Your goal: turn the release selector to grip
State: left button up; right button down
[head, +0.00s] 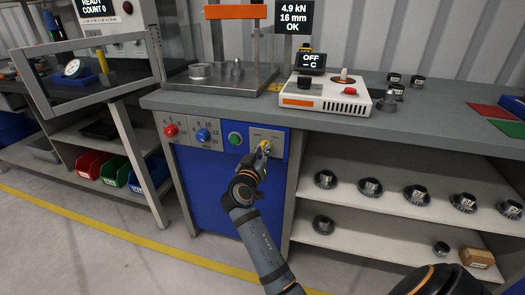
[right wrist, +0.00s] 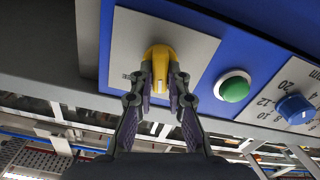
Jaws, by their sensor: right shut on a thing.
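The release selector is a yellow knob (head: 265,144) on a light grey plate (head: 275,139) at the right end of the blue front panel under the bench. It also shows in the right wrist view (right wrist: 159,53), with a pale mark on its face. My right gripper (head: 260,153) reaches up to it from below. In the right wrist view its two fingers (right wrist: 161,84) are shut on the knob, one on each side. The lettering on the plate is too small to read, and the fingers cover part of it. My left gripper is not in view.
Beside the selector are a green button (head: 235,138), a blue knob (head: 203,135) and a red knob (head: 171,130). The bench top (head: 430,122) overhangs above. A shelf (head: 385,205) with several dark round parts is at the right. Open floor lies in front.

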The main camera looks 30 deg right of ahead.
jog(key=shift+r+n+p, duration=0.2)
jog(key=shift+n+p, duration=0.55)
jog(key=shift+n, duration=0.45)
jog(key=shift+a+n+p, duration=0.1)
jog(key=shift+n+p, duration=0.2)
jog(key=shift+n, duration=0.4)
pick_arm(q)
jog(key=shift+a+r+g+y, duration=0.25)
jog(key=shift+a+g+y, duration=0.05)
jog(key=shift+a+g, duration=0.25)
pick_arm(e)
jog(key=shift+w+f+n, duration=0.1)
jog(key=shift+f+n, duration=0.1)
jog(key=shift+n, duration=0.4)
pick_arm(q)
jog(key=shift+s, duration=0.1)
pick_arm(e)
jog(key=c, duration=1.3)
grip_release()
notch_tip(320, 180, up, 10)
